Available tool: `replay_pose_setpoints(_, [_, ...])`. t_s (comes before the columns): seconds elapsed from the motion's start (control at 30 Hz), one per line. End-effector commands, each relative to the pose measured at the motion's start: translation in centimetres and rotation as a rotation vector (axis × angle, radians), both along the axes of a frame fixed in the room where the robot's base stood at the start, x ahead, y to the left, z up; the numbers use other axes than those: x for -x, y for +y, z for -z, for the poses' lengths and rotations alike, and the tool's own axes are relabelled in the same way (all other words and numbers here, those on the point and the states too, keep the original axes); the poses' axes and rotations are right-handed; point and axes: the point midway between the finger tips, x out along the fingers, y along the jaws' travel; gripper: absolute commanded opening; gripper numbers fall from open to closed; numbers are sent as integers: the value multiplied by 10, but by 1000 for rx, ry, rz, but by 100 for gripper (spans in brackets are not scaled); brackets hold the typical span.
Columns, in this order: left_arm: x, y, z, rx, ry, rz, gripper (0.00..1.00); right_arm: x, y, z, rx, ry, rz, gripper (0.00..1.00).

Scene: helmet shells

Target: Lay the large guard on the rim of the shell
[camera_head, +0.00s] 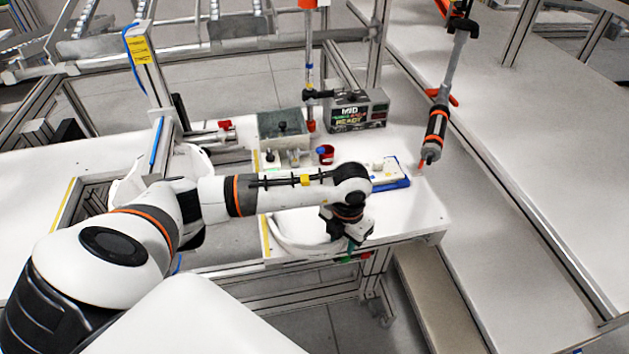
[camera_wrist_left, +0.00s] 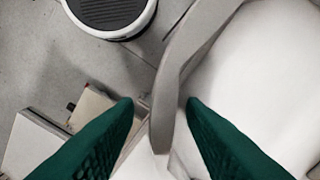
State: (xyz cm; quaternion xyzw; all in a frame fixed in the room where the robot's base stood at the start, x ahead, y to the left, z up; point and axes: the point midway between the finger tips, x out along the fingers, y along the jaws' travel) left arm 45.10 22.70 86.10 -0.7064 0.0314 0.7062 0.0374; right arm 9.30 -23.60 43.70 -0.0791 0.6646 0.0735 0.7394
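My left gripper (camera_head: 350,250) hangs low at the front edge of the white table. A white curved piece (camera_head: 292,232) lies beside it, partly hidden by my arm; I cannot tell whether it is the shell or the guard. In the left wrist view, the two green fingers (camera_wrist_left: 160,105) are apart, one on each side of a curved grey band (camera_wrist_left: 182,62). Narrow gaps show beside the band. A broad smooth white surface (camera_wrist_left: 265,75) lies right of it. Another white, shell-like form (camera_head: 188,160) stands on the left, partly behind my arm. My right gripper is not in view.
An orange-and-black tool (camera_head: 435,135) hangs at the right. The table's right front corner is clear.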

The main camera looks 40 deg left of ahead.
Motion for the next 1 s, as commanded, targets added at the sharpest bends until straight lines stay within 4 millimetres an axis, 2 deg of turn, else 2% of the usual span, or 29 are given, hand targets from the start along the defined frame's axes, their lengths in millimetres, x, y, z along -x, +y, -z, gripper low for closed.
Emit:
replay_pose_setpoints(0.23, [0,0,3,0,0,1,37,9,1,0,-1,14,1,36])
replay_pose_setpoints(0.47, [0,0,3,0,0,0,1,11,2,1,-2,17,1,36])
replay_pose_setpoints(0.8, [-1,0,0,0,-2,0,0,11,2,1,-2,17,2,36])
replay_pose_setpoints(0.87, [-1,0,-5,0,-4,0,0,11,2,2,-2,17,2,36])
replay_pose_setpoints(1.0, [-2,1,-28,0,-8,1,0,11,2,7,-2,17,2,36])
